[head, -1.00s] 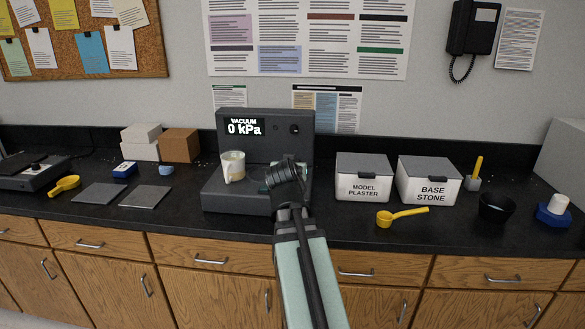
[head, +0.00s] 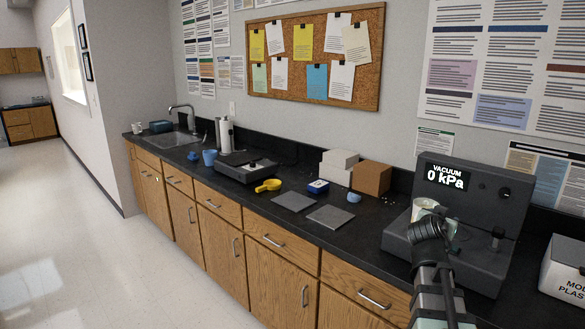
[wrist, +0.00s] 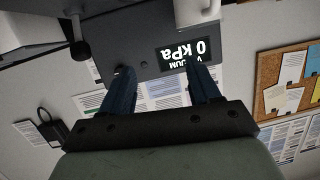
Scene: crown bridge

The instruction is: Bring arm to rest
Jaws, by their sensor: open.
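My arm reaches up from the bottom right of the head view. Its dark end (head: 428,228) is in front of the vacuum unit (head: 470,196), whose display reads 0 kPa; the fingers are hard to make out there. In the wrist view, the picture is upside down and my gripper (wrist: 162,72) has two dark fingers set wide apart with nothing between them. A pale cup (head: 424,208) stands at the vacuum unit, partly hidden behind my arm's end. A pale cylindrical shape, probably the same cup, shows at the top of the wrist view (wrist: 196,12).
Left of the unit, the black counter holds a brown block (head: 371,178), white blocks (head: 339,160), two grey slabs (head: 330,217), a yellow scoop (head: 268,185) and a dark device (head: 235,170). The model plaster bin (head: 565,268) is at the right edge. Floor at left is clear.

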